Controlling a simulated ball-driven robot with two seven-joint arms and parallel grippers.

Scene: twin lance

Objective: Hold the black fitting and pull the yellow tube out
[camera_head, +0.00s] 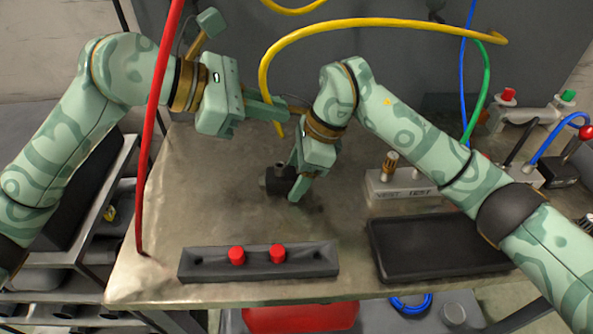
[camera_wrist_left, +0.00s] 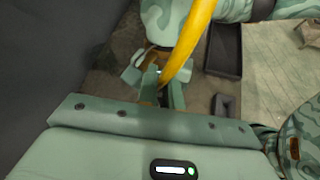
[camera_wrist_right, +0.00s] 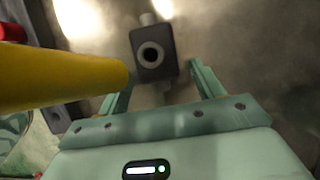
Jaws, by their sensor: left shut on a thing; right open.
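The yellow tube (camera_head: 330,27) arcs from the back right to my left gripper (camera_head: 282,108), which is shut on it near its lower end, above the table. The left wrist view shows the tube (camera_wrist_left: 192,45) rising from between the fingers (camera_wrist_left: 163,88). The black fitting (camera_head: 274,180) is below on the metal table, and its round port faces the right wrist camera (camera_wrist_right: 152,52) with no tube in it. My right gripper (camera_head: 297,188) is open beside the fitting. In the right wrist view the tube's end (camera_wrist_right: 70,78) crosses at left, apart from the fitting.
A dark rack (camera_head: 205,262) with two red caps lies at the front edge. A black tray (camera_head: 430,250) and a grey labelled block (camera_head: 400,187) are to the right. A red hose (camera_head: 155,130) hangs at left. The table's left middle is clear.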

